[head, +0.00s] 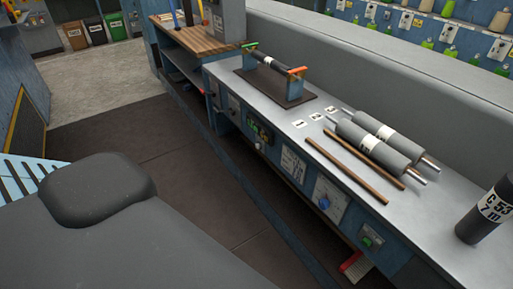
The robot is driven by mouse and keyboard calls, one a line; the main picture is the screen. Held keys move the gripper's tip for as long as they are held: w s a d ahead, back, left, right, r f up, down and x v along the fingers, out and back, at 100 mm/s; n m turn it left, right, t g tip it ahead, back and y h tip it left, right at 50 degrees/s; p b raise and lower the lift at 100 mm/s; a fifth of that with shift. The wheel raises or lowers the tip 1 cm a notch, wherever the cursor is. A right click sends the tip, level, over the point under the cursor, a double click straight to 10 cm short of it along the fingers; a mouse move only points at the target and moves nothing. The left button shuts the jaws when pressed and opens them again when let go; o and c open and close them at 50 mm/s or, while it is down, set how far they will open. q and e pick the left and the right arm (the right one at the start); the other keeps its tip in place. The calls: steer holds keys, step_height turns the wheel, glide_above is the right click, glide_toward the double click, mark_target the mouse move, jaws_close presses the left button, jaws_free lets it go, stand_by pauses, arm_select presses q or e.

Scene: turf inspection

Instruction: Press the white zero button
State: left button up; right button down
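The long bench has a blue front with several control panels. One panel has a small green-lit display (254,125), and a small pale round button (257,145) shows just below it. I cannot read any label by this button, so I cannot tell for certain that it is the white zero button. Farther along the front are a blue round button (324,203) on a light plate and a green button (366,240). Neither of my grippers is in view. A dark grey rounded part, apparently mine, fills the lower left.
On the grey benchtop (300,150) are a roller on a stand (268,62), two grey rollers (375,140), two wooden rods (345,165) and a dark labelled cylinder (485,215). Dark floor mats (170,150) lie clear before the bench. Bins (95,33) stand far back.

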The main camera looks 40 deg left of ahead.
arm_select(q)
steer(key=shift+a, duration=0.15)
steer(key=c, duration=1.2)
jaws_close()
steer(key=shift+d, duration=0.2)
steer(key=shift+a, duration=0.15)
